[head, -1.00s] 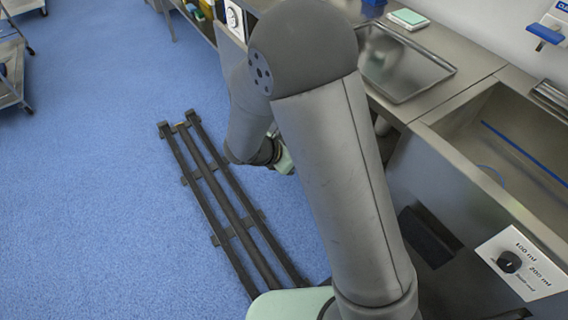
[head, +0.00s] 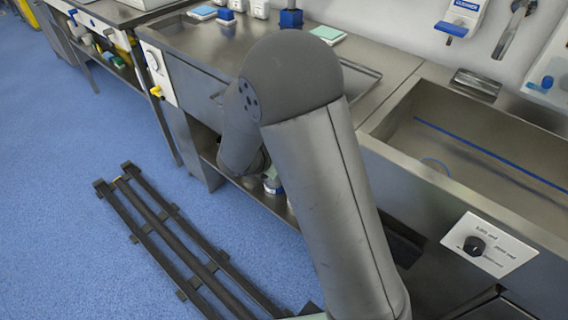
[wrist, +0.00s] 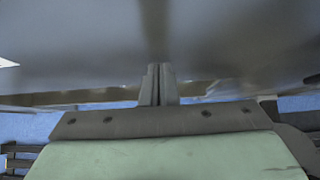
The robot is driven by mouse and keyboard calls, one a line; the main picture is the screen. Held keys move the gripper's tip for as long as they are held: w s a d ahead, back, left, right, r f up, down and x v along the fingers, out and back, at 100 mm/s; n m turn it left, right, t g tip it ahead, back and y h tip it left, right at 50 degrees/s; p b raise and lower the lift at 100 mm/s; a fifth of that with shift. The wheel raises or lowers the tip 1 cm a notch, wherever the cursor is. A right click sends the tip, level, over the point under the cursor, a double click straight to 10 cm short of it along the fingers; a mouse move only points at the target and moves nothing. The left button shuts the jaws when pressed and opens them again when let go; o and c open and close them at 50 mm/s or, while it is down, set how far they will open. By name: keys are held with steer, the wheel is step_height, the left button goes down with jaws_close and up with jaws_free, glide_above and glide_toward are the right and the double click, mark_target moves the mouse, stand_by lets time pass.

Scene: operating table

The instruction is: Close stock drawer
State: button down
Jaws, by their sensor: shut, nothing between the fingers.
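My gripper (wrist: 158,85) shows in the wrist view with its two fingers together and nothing between them. The fingertips point at a broad, smooth grey metal surface (wrist: 220,40) that fills the upper picture. I cannot tell whether this is the stock drawer's front, or whether the fingers touch it. In the head view my arm's large grey links cover the middle, and the gripper is hidden behind them. No stock drawer can be made out clearly there; the metal counter front beside the arm is partly covered.
A steel sink (head: 480,150) and a white dial panel (head: 489,246) are at the right. A green-topped box (head: 328,34) stands on the counter. A lower shelf (head: 270,200) holds small items. Dark floor rails (head: 170,235) lie left of my arm on open blue floor (head: 70,150).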

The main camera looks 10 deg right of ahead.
steer(key=shift+w+d+r, duration=0.15)
steer(key=shift+w+d, duration=0.1)
steer(key=shift+d, duration=0.1)
steer(key=s+a+r+p, duration=0.1)
steer(key=s+a+r, duration=0.5)
steer(key=s+a, duration=0.2)
steer(key=shift+a+r, duration=0.2)
steer(key=shift+a, duration=0.55)
steer(key=s+d+r+m+g+y+p, duration=0.2)
steer(key=s+d+r+m+g+p, duration=0.3)
steer(key=s+d+r+m+p, duration=0.6)
steer(key=s+d+r+m+y, duration=0.1)
steer(key=s+r+m+y, duration=0.1)
steer(key=m, duration=0.5)
steer(key=s+d+r+m+y+p, duration=0.1)
steer(key=s+d+r+m+y, duration=0.1)
steer(key=s+m, duration=0.4)
step_height(320, 180, up, 2)
steer(key=shift+s+d+r+m+g+y, duration=0.2)
steer(key=shift+d+m+g+y, duration=0.15)
steer(key=shift+m+y, duration=0.45)
